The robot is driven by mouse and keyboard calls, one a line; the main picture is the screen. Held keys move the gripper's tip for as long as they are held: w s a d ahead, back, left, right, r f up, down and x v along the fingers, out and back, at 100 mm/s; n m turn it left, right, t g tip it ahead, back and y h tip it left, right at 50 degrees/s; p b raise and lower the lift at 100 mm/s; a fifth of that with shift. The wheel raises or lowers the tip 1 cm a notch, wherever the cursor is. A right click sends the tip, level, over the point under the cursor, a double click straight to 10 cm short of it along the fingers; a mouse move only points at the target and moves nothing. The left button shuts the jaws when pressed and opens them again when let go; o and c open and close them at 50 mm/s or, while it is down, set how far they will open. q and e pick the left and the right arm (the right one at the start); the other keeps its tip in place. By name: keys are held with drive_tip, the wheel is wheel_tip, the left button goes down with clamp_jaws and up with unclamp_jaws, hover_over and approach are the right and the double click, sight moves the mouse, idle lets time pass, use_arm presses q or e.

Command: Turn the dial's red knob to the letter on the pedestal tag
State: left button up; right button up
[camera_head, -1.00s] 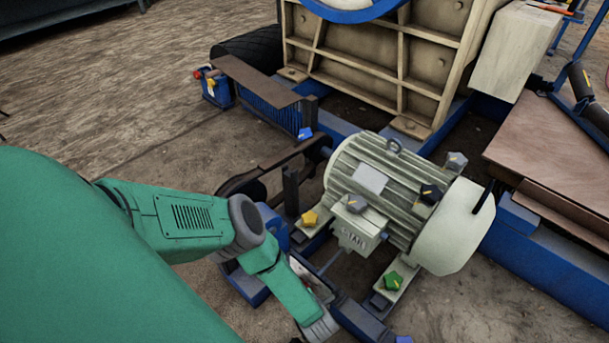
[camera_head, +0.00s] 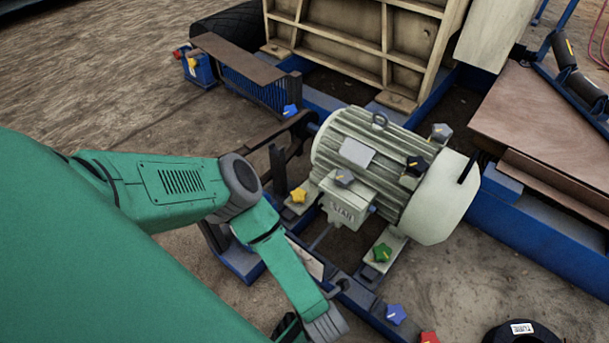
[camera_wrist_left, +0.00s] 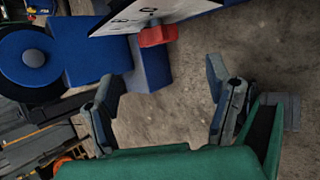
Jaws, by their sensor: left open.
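The red knob (camera_wrist_left: 157,35) shows at the top of the left wrist view, on the edge of a white dial plate (camera_wrist_left: 128,20) with dark letters, partly cut off. My left gripper (camera_wrist_left: 163,88) is open and empty, with bare ground between its fingers. The knob lies beyond the fingertips and apart from them. In the head view, part of a white plate (camera_head: 304,258) shows behind my green left arm; the gripper itself is mostly out of that frame. A small white tag (camera_head: 522,328) sits on a dark round object at the bottom right; its letter is too small to read.
A pale motor (camera_head: 385,165) carries a terminal box (camera_head: 343,205). Star-shaped pieces lie around it: yellow (camera_head: 299,195), green (camera_head: 382,252), blue (camera_head: 396,314) and red (camera_head: 429,337). Blue frame beams (camera_head: 530,235) border the area. Open ground lies at the upper left.

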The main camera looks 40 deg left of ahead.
use_arm(q)
drive_tip(key=shift+r, duration=0.1)
drive_tip(key=w+a+r+n+g+h+p, duration=0.2)
drive_tip(key=w+a+r+g+h+p, duration=0.4)
drive_tip(key=p, duration=0.5)
drive_tip(key=shift+t+h, duration=0.3)
drive_tip(key=f+b, duration=0.2)
drive_tip(key=f, duration=0.2)
drive_tip(key=f+b, duration=0.3)
drive_tip(key=f, duration=0.2)
drive_tip(key=s+a+f+b, duration=0.1)
drive_tip(key=f+b, duration=0.2)
drive_tip(key=f, duration=0.2)
drive_tip(key=shift+f, duration=0.2)
drive_tip(key=c, duration=1.2)
